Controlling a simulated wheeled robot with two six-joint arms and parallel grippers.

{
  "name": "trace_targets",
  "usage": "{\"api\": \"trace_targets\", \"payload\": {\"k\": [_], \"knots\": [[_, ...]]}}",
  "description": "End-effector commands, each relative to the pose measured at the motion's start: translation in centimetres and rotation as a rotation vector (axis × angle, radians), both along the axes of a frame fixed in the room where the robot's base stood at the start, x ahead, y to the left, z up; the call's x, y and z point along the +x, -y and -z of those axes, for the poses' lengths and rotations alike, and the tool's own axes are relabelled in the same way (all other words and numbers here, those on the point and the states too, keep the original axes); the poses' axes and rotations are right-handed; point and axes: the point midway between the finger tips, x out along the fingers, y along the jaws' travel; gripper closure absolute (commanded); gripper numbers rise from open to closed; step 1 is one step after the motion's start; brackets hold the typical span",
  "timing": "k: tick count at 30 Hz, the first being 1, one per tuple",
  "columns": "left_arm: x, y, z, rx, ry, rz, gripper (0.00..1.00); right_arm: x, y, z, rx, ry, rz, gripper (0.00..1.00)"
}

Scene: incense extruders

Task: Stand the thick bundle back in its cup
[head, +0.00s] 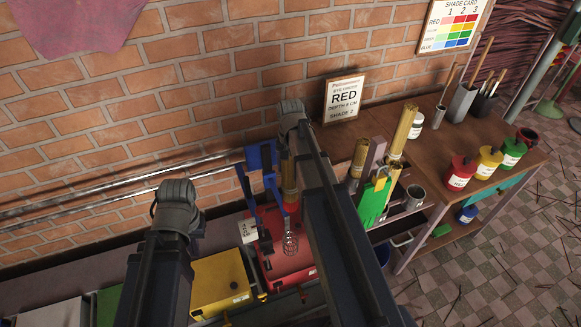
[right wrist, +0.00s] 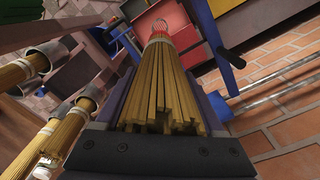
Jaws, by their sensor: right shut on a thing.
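My right gripper (right wrist: 160,85) is shut on the thick bundle (right wrist: 162,95) of tan sticks. Its broad, uneven end faces the wrist camera, and a red band shows at the far end. In the head view this bundle (head: 288,178) hangs above the red machine, with my right arm partly covering the gripper. Other bundles (head: 403,130) (head: 360,155) stand in cups at the right. A grey cup (head: 414,195) near them looks empty.
The red machine (head: 285,262) and a yellow machine (head: 222,280) lie below the grippers. A green piece (head: 372,203) stands by the cups. Red, yellow and green bottles (head: 488,162) stand on the wooden table (head: 440,155). A sign reading RED (head: 343,98) and metal rails (head: 100,188) are along the brick wall.

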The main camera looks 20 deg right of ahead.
Motion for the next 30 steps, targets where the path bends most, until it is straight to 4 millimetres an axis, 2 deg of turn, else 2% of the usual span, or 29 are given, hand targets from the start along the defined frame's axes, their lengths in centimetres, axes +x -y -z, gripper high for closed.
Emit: {"api": "trace_targets", "payload": {"k": [1, 13, 30], "knots": [[0.0, 0.0, -0.8, 0.0, 0.0, 0.0, 1.0, 0.0, 0.0, -0.8, 0.0, 0.0, 0.0, 1.0], [0.0, 0.0, -3.7, 0.0, 0.0, 0.0, 1.0, 0.0, 0.0, -3.7, 0.0, 0.0, 0.0, 1.0], [0.0, 0.0, -3.7, 0.0, 0.0, 0.0, 1.0, 0.0, 0.0, -3.7, 0.0, 0.0, 0.0, 1.0]]}}
